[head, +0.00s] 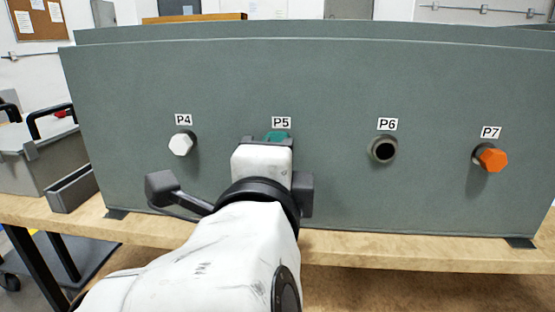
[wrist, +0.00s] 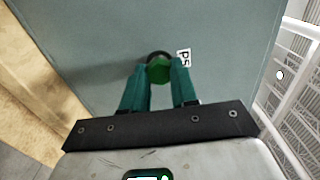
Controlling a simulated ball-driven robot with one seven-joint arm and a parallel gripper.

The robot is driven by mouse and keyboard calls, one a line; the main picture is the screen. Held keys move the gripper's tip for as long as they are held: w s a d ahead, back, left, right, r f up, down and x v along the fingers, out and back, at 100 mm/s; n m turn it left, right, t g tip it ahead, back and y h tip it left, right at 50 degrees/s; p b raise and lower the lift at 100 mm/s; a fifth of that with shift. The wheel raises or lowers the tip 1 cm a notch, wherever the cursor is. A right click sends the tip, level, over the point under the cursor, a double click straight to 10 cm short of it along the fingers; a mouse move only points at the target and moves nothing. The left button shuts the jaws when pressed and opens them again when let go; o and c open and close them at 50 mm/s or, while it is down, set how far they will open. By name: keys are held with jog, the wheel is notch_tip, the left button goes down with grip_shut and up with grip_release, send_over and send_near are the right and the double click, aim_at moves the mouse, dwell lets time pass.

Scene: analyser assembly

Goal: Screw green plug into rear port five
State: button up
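The green plug (wrist: 159,70) shows in the wrist view between the tips of my gripper's teal fingers (wrist: 161,66). The fingers lie against both its sides, so my gripper appears shut on it. The plug sits at the dark ring of port five (wrist: 157,54), beside the P5 label (wrist: 184,58). How deep it sits in the port I cannot tell. In the head view my gripper (head: 277,137) is in front of the panel just below the P5 label (head: 281,123), and it hides the plug and port there.
The grey analyser panel (head: 330,80) stands on a wooden bench (head: 400,249). White plug P4 (head: 181,145) is at left. Open port P6 (head: 383,149) and orange plug P7 (head: 492,160) are at right. A grey toolbox (head: 45,160) stands at far left.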

jog(key=o, duration=0.3)
jog(key=n+p, duration=0.9)
jog(key=n, duration=0.3)
jog(key=n+p, duration=1)
jog(key=n, duration=0.2)
jog(key=shift+d+f, duration=0.15)
jog(key=shift+c, duration=0.4)
